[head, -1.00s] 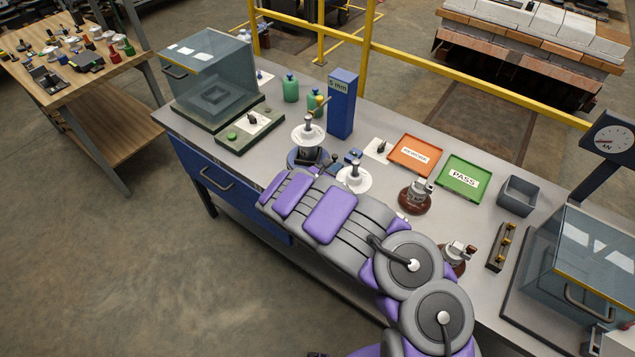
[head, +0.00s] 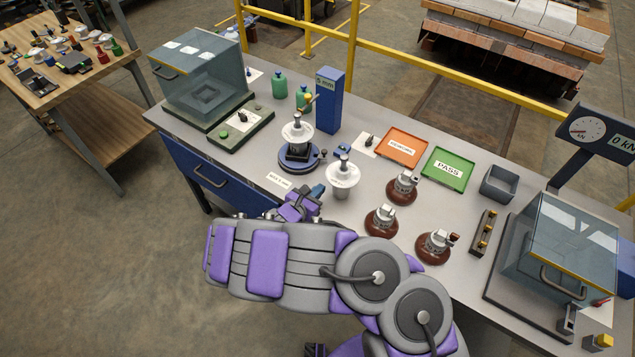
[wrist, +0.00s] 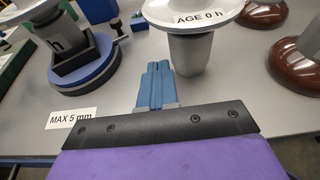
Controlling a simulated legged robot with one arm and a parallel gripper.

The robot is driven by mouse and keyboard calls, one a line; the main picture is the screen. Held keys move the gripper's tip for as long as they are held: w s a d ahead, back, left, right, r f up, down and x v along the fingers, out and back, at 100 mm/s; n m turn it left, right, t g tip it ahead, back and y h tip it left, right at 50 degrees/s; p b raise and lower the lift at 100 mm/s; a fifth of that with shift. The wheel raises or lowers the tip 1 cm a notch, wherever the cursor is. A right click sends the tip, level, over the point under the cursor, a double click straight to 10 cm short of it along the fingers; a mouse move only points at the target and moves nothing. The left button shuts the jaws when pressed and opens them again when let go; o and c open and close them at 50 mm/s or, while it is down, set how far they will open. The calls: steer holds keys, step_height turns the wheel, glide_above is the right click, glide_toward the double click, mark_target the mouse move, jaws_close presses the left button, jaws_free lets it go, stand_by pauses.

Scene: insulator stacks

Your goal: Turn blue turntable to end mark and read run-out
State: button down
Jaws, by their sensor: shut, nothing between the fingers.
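The blue turntable (head: 312,161) stands on the bench with a white-topped insulator (head: 298,135) upright in a dark holder on it. A card reading MAX 5 mm (wrist: 73,117) lies left of the fingers. No end mark can be made out.
A white insulator labelled AGE 0 h (wrist: 198,50) stands just beyond and right of my fingers. Several brown insulators (head: 383,221) stand to the right. Orange (head: 403,148) and green PASS (head: 447,169) trays lie behind. Glass-walled boxes stand at both bench ends.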

steer(key=shift+g, duration=0.4)
steer(key=a+p, duration=0.3)
steer(key=a, duration=0.6)
steer(key=shift+a+r+p, duration=0.15)
steer(key=shift+a+p, duration=0.1)
steer(key=shift+p, duration=0.05)
steer(key=shift+w+a+r+m+h+p, duration=0.2)
steer(key=shift+w+a+r+m+p, duration=0.15)
steer(key=shift+a+p, duration=0.2)
steer(key=shift+w+a+r+m+h+p, duration=0.25)
steer(key=shift+w+a+m+p, duration=0.15)
steer(key=shift+a, duration=0.2)
steer(key=shift+w+d+r+m+g+h+p, duration=0.15)
steer(key=shift+w+r+m+g+h+p, duration=0.2)
steer(key=shift+w+h+p, duration=0.3)
steer(key=shift+w+d+r, duration=0.25)
steer(key=shift+w, duration=0.05)
steer(key=shift+w+d, duration=0.3)
steer(key=shift+d, duration=0.15)
steer(key=b, duration=0.2)
glide_toward(322, 155)
steer(key=x, duration=0.5)
steer(key=shift+d+f, duration=0.1)
steer(key=shift+w+d, duration=0.4)
steer(key=shift+w, duration=0.1)
